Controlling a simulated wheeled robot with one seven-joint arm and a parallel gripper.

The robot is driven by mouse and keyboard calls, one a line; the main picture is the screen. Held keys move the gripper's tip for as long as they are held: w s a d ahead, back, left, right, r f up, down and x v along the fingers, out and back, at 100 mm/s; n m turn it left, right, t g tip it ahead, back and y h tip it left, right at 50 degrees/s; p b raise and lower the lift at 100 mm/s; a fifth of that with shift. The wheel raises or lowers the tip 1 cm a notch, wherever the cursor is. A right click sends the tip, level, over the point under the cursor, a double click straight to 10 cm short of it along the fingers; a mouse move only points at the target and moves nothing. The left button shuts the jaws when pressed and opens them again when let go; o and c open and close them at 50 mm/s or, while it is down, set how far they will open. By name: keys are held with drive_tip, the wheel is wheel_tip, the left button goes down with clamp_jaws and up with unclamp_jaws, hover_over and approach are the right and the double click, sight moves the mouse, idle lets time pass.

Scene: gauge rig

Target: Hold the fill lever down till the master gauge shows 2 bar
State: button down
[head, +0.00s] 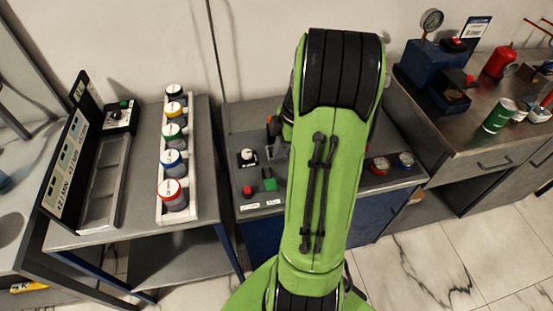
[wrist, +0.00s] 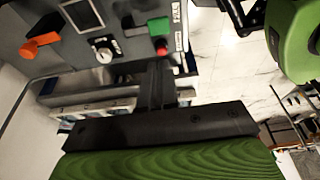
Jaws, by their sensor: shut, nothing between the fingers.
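My gripper (wrist: 156,75) is shut and empty in the wrist view, its dark fingers pointing up the picture towards a grey panel (wrist: 130,52). An orange lever-like handle (wrist: 40,43) is on that panel at the left, apart from the fingers; I cannot tell whether it is the fill lever. In the head view my green arm covers the middle of the centre bench and hides my gripper. A round gauge (head: 431,20) stands on a blue unit (head: 427,62) at the back right; its reading is too small to tell, and I cannot tell whether it is the master gauge.
The panel also has a dark screen (wrist: 83,14), a white-marked knob (wrist: 103,47), a green button (wrist: 158,26) and a red button (wrist: 162,46). Several capped gauges stand in a white rack (head: 163,212) on the left table. A green can (head: 498,116) stands on the right bench.

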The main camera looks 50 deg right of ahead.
sight(271, 185)
drive_tip(key=b+x, duration=0.1)
drive_tip(key=x, duration=0.2)
drive_tip(key=b+x, duration=0.1)
drive_tip(key=x, duration=0.3)
drive_tip(key=b+x, duration=0.1)
drive_tip(key=x, duration=0.3)
drive_tip(key=shift+s+d+f, duration=0.1)
drive_tip(key=shift+s+d, duration=0.25)
drive_tip(key=shift+f, duration=0.45)
drive_tip(key=shift+b, duration=0.3)
drive_tip(key=shift+s+f+t+h+b, duration=0.1)
drive_tip(key=shift+f+t+h+b, duration=0.3)
drive_tip(key=shift+b, duration=0.8)
drive_tip(key=shift+s+a+f+b, duration=0.2)
drive_tip(key=shift+f+b, duration=0.4)
drive_tip(key=shift+b, duration=0.5)
drive_tip(key=shift+r+p, duration=0.3)
drive_tip(key=shift+r, duration=0.15)
idle(1.5)
drive_tip(key=shift+r+p, duration=0.55)
drive_tip(key=shift+r, duration=0.2)
